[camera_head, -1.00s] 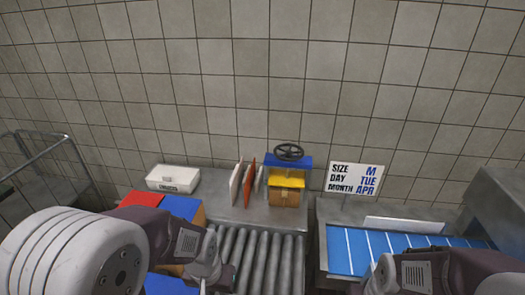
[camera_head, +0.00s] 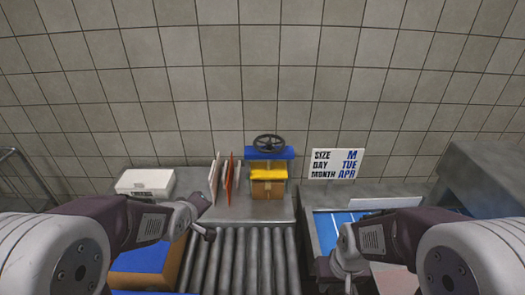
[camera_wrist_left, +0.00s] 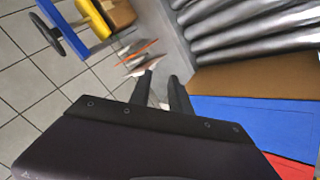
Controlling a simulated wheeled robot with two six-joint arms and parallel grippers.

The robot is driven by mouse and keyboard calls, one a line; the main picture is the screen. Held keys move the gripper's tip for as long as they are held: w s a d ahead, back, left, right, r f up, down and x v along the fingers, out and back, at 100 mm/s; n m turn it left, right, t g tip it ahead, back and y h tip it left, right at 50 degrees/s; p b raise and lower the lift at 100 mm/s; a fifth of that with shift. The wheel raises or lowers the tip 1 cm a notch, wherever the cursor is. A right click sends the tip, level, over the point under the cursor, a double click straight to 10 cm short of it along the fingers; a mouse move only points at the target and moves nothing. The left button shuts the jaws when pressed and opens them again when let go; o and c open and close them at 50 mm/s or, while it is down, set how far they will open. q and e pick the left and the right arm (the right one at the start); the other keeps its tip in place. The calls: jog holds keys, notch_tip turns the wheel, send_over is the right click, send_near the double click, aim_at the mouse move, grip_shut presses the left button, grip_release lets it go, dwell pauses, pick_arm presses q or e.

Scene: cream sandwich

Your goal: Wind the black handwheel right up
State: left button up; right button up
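The black handwheel (camera_head: 268,143) sits on top of the blue crosspiece (camera_head: 268,153) of a small press at the back of the metal table. A yellow plate (camera_head: 268,174) is below the crosspiece, just above or against a brown box (camera_head: 267,188). In the left wrist view the handwheel (camera_wrist_left: 47,34) is at the upper left. My left gripper (camera_head: 207,216) is in front and left of the press, apart from it. In the left wrist view its fingers (camera_wrist_left: 160,92) stand apart with nothing between them. My right gripper (camera_head: 345,265) is low on the right, away from the wheel; its fingertips are unclear.
Upright thin boards (camera_head: 228,178) stand just left of the press. A white box (camera_head: 145,184) is farther left. A sign (camera_head: 336,163) and a blue belt (camera_head: 328,229) are to the right. A roller conveyor (camera_head: 248,262) runs in front.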

aim_at(262, 152)
pick_arm(q)
jog(key=w+d+r+n+t+h+b, duration=0.25)
jog(key=w+d+r+t, duration=0.2)
jog(key=w, duration=0.25)
jog(key=w+d+r+n+t+h+b, duration=0.1)
jog(key=w+d+r+t+h+b, duration=0.15)
jog(key=w+d+r, duration=0.35)
jog(key=w+d+f+h+b, duration=0.3)
jog(key=w+d+f+h, duration=0.1)
jog(key=f, duration=0.4)
jog(key=shift+m, duration=0.35)
jog(key=p+x, duration=0.1)
jog(key=x, duration=0.1)
jog(key=p+x, duration=0.1)
jog(key=x, duration=0.2)
jog(key=p+x, duration=0.1)
jog(key=x, duration=0.2)
jog(key=shift+a+r+p, duration=0.15)
jog(key=shift+r+p, duration=0.15)
jog(key=shift+w+d, duration=0.25)
jog(key=shift+w, duration=0.2)
jog(key=shift+c, duration=0.3)
grip_shut()
